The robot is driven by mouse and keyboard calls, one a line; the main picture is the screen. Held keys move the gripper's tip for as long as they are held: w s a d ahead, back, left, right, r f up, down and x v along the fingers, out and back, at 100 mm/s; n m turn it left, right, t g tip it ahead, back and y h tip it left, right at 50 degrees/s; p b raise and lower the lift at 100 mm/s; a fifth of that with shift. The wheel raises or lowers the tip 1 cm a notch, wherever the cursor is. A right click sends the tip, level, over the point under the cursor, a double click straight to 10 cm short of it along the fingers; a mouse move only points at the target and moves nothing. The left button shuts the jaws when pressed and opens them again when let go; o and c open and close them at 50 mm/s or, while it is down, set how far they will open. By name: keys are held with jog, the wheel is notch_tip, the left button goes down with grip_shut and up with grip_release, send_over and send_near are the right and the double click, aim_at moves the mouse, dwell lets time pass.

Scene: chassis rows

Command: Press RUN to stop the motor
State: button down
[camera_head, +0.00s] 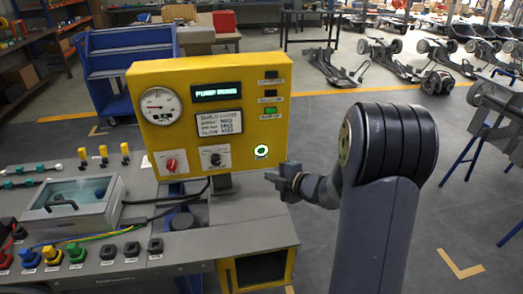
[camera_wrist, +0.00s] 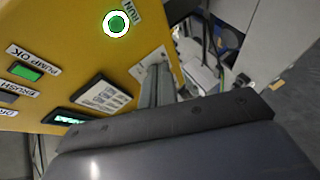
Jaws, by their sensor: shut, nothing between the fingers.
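The RUN button (camera_head: 262,151) is a round green button in a white ring, low on the right of the yellow control panel (camera_head: 180,85). It also shows in the wrist view (camera_wrist: 116,24), at the top, with its RUN label beside it. My gripper (camera_head: 281,178) is shut and empty, just right of and below the button in the head view. In the wrist view my shut fingers (camera_wrist: 154,65) reach in front of a white dial plate, clear of the button. The panel's display (camera_head: 217,92) is lit green.
The panel also carries a gauge (camera_head: 161,105), a red knob (camera_head: 171,164), a black knob (camera_head: 215,157) and a lit PUMP OK lamp (camera_head: 271,111). A clear-lidded box (camera_head: 75,205) and several coloured buttons stand on the bench at left.

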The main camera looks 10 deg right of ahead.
jog(key=p, duration=0.3)
send_near(259, 154)
jog(key=shift+s+a+f+x, duration=0.1)
jog(key=shift+a+x, duration=0.05)
jog(key=shift+x, duration=0.75)
jog(key=shift+s+a+f+x, duration=0.1)
jog(key=shift+s+x, duration=0.05)
jog(key=shift+x, duration=0.75)
jog(key=shift+s+a+x, duration=0.1)
jog(key=shift+a+x, duration=0.05)
jog(key=shift+x, duration=0.7)
jog(key=shift+w, duration=0.15)
jog(key=shift+w, duration=0.3)
jog(key=shift+w, duration=0.4)
dwell(0.6)
jog(key=shift+s, duration=0.85)
jog(key=shift+b, duration=0.3)
